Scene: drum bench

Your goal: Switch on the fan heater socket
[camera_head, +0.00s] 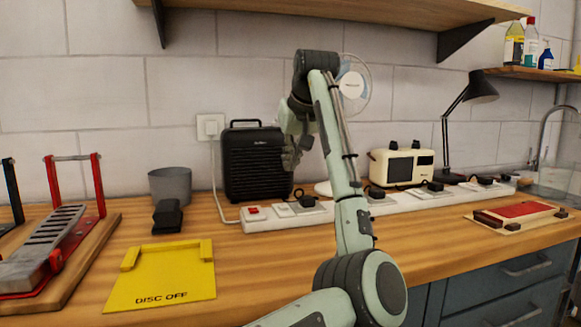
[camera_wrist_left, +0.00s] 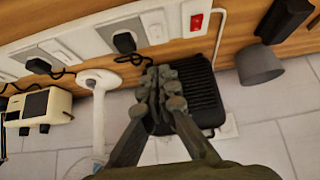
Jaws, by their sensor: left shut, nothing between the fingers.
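The fan heater (camera_head: 262,175) is a black box with a ribbed front, standing against the wall; it also shows in the wrist view (camera_wrist_left: 197,95). A long white power strip (camera_head: 400,204) runs in front of it. Its near left end has a red switch (camera_head: 254,212), seen also in the wrist view (camera_wrist_left: 196,21). Beside it are a white rocker (camera_wrist_left: 155,26) and a black plug (camera_wrist_left: 124,42) with a cord toward the heater. I cannot read any switch state. My left gripper (camera_head: 289,164) is shut and empty, above the strip by the heater's right side. My right gripper is not in view.
A round white fan (camera_head: 352,86) and a cream appliance (camera_head: 401,166) stand behind the strip, with a black lamp (camera_head: 482,88) further right. A grey cup (camera_head: 171,185), a black block (camera_head: 167,217) and a yellow plate (camera_head: 163,278) are on the left. Bare wood lies in front.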

